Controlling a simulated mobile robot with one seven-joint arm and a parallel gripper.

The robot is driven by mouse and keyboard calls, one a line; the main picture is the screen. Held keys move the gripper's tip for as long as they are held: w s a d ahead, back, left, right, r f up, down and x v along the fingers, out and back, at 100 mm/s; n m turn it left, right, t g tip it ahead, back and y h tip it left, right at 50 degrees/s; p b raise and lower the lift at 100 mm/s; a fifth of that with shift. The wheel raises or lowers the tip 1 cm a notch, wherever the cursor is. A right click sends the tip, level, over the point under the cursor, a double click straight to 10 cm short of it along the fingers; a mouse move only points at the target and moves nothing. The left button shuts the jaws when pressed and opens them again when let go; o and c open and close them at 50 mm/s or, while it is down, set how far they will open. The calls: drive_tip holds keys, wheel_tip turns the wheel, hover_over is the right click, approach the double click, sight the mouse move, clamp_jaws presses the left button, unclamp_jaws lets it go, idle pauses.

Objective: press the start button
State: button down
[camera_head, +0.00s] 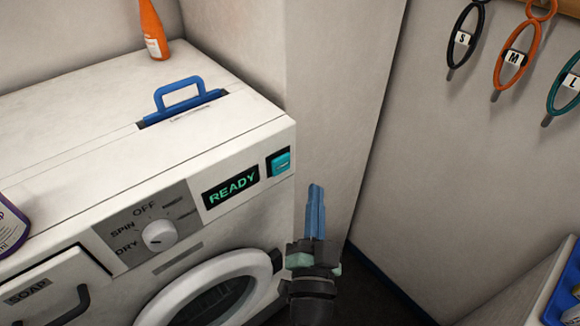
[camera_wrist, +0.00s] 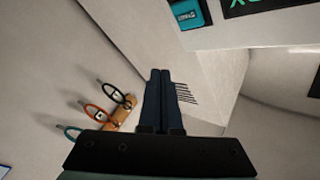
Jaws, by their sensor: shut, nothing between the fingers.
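The start button is a teal square (camera_head: 281,163) at the right end of the washing machine's (camera_head: 150,190) front panel, beside a display (camera_head: 231,187) reading READY. It also shows at the top of the wrist view (camera_wrist: 187,13). My gripper (camera_head: 316,190) is shut and empty, with its blue fingers together. In the head view its tips are right of and a little below the button, with a visible gap. In the wrist view the fingers (camera_wrist: 159,75) point toward the wall, and the button lies beyond and right of the tips.
A dial (camera_head: 158,236) and a round door (camera_head: 222,290) are on the machine's front. A blue handle (camera_head: 180,92) and an orange bottle (camera_head: 153,30) are on top. Several looped tools (camera_head: 518,57) hang on the right wall. A blue tray (camera_head: 565,290) is at the lower right.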

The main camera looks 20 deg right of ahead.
drive_tip(key=shift+s+d+f+m+g, duration=0.2)
drive_tip(key=shift+s+d+f, duration=0.1)
drive_tip(key=shift+f, duration=0.3)
drive_tip(key=shift+s+d+f+m+g, duration=0.1)
drive_tip(key=shift+s+d+f+g, duration=0.15)
drive_tip(key=shift+f, duration=0.35)
drive_tip(key=shift+w, duration=0.15)
approach(288, 162)
drive_tip(key=shift+s+d+x, duration=0.1)
drive_tip(key=shift+d+x, duration=0.05)
drive_tip(key=shift+x, duration=0.7)
drive_tip(key=shift+s+d+x, duration=0.1)
drive_tip(key=shift+d+x, duration=0.1)
drive_tip(key=shift+x, duration=0.7)
drive_tip(key=shift+d+x, duration=0.15)
drive_tip(key=shift+x, duration=0.7)
drive_tip(key=shift+p, duration=0.3)
drive_tip(key=shift+w+a, duration=0.15)
drive_tip(key=shift+w, duration=0.2)
drive_tip(key=shift+w+a, duration=0.2)
drive_tip(key=shift+w, duration=0.3)
drive_tip(key=shift+s+p, duration=0.15)
drive_tip(key=shift+p, duration=0.15)
drive_tip(key=shift+s+d, duration=0.35)
drive_tip(key=shift+s, duration=0.4)
